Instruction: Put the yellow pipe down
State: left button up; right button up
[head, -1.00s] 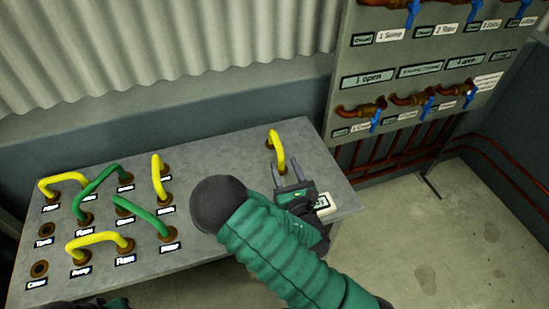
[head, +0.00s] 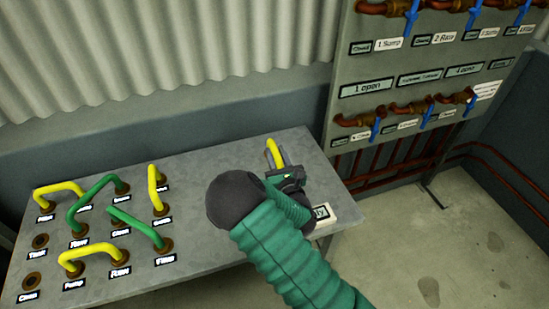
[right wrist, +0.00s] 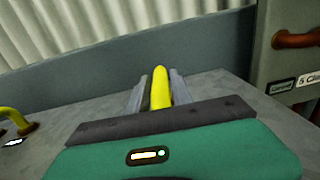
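A yellow pipe (head: 273,152) stands as a bent arch at the right part of the grey metal table (head: 215,160). My right gripper (head: 274,163) is at this pipe, on its near side. In the right wrist view the yellow pipe (right wrist: 160,88) lies between the two grey fingers, with narrow gaps showing beside it. The fingers look open around it. The pipe's lower ends are hidden by my gripper. My left gripper is not in view.
Several yellow and green pipes (head: 100,190) join labelled sockets on the table's left. Two open sockets (head: 40,241) show at its left edge. A valve panel (head: 410,90) stands at the back right. The table middle has free room.

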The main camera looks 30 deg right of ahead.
grip_shut()
jog(key=shift+r, duration=0.1)
notch_tip(320, 180, up, 18)
jog(key=p, duration=1.6)
